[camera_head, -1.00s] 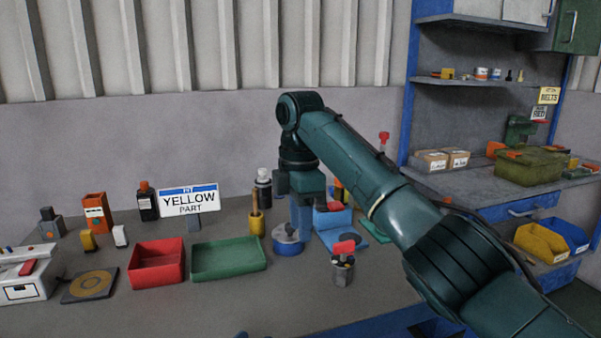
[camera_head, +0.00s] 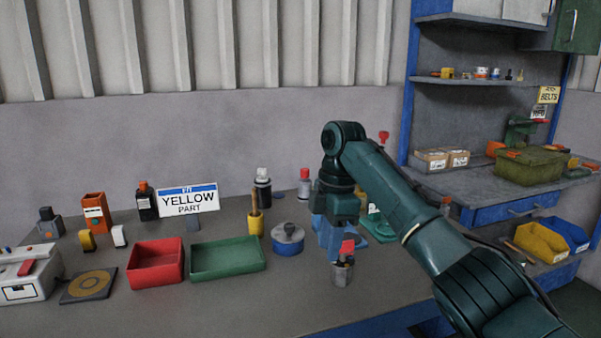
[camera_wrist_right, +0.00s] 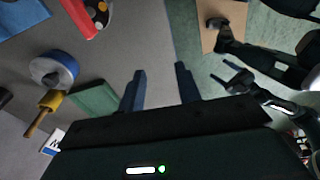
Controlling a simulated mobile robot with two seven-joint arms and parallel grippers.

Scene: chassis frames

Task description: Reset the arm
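My right arm reaches in from the right in the head view. Its gripper (camera_head: 332,238) points down over the bench, beside a small metal cup with a red-topped item (camera_head: 342,272). In the right wrist view the two fingers (camera_wrist_right: 160,88) are spread apart with nothing between them, so it is open and empty. A dark pronged part at the right of that view (camera_wrist_right: 240,78) may be my left gripper; it is too unclear to tell its state. The left arm does not show in the head view.
On the bench (camera_head: 225,305) are a red tray (camera_head: 156,264), a green tray (camera_head: 228,259), a blue round tin (camera_head: 288,240), a yellow pot (camera_head: 256,224) and a "YELLOW PART" sign (camera_head: 188,200). A shelf unit (camera_head: 470,82) and yellow bin (camera_head: 541,243) stand right. The bench front is clear.

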